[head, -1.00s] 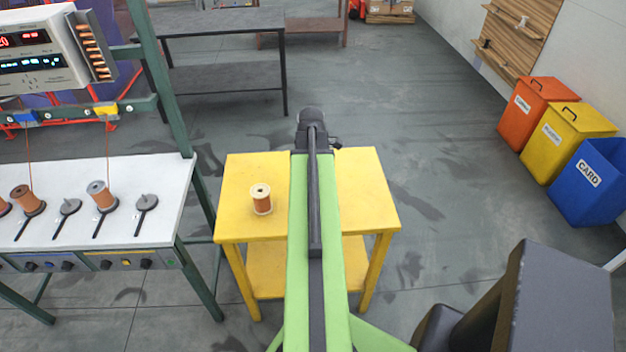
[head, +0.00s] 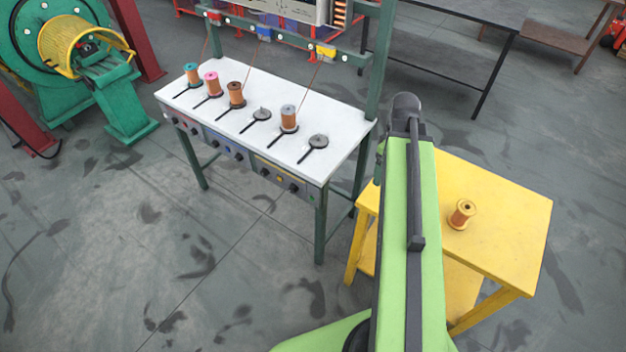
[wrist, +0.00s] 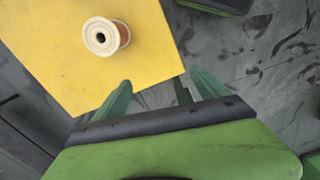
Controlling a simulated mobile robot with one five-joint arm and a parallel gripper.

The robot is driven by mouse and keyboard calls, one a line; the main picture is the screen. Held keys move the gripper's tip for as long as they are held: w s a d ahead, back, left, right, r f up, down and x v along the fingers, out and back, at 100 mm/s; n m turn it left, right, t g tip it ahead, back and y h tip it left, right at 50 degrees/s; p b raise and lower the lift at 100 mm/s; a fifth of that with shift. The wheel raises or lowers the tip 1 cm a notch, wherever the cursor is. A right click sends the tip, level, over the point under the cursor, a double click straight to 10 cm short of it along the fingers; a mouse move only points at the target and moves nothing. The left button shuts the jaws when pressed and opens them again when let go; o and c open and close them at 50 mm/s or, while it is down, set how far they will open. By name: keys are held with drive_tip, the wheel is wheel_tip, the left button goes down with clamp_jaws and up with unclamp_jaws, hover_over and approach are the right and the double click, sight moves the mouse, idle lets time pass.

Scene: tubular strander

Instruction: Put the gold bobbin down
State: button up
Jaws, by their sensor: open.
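The gold bobbin (head: 462,214), a pale gold flanged spool wound with copper, stands upright on the yellow table (head: 510,215), right of my arm in the head view. In the wrist view the bobbin (wrist: 106,37) is near the top, on the yellow tabletop (wrist: 60,60). My gripper (wrist: 158,88) has its two green fingers apart with nothing between them. The fingers are clear of the bobbin, over the table's edge and the floor. In the head view the fingers are hidden by my arm.
A white bench (head: 255,95) to the left carries several bobbins on spindles, with two empty spindles (head: 318,141). Its green post (head: 380,65) rises close to my arm. A green machine (head: 60,50) stands far left; a dark table (head: 450,35) is behind. Floor front left is clear.

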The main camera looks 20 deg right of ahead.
drive_tip(key=w+a+m, duration=0.2)
drive_tip(key=a, duration=1.2)
drive_tip(key=w+a+m, duration=0.2)
drive_tip(key=a, duration=1.2)
drive_tip(key=shift+w+m, duration=0.35)
drive_tip(key=shift+m, duration=0.05)
drive_tip(key=shift+a, duration=0.1)
